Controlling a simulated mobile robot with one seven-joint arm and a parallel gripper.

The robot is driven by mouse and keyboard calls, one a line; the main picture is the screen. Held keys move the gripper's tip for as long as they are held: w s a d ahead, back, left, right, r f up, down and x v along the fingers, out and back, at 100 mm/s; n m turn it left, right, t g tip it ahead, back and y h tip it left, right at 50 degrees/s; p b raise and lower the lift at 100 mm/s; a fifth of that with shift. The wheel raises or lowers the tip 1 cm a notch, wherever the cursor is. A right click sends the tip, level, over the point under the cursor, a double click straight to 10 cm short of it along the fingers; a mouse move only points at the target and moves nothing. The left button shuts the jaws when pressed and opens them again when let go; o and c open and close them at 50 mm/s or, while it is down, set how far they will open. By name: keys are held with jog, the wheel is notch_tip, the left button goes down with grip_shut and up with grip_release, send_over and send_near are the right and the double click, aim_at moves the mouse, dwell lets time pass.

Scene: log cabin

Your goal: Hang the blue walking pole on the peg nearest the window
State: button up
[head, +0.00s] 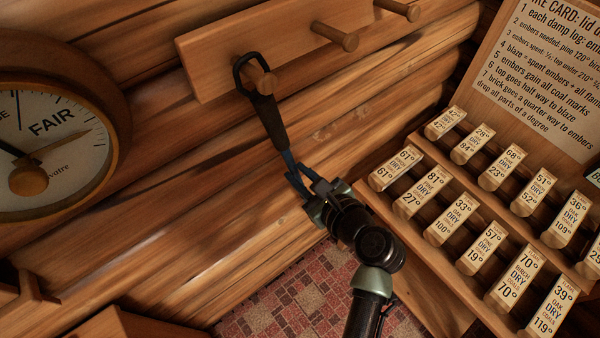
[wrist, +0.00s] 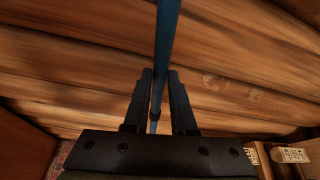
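The blue walking pole (head: 286,158) hangs along the log wall. The lower pole is hidden behind my gripper and arm. The window is out of view.
Two more pegs, a middle one (head: 336,37) and a right one (head: 400,9), look empty. A large dial (head: 55,135) is on the wall at left. A rack of labelled wooden blocks (head: 440,232) stands close to my arm at right. A patterned rug (head: 290,300) lies below.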

jog(key=o, duration=0.5)
jog(key=shift+c, duration=0.2)
jog(key=shift+s, duration=0.1)
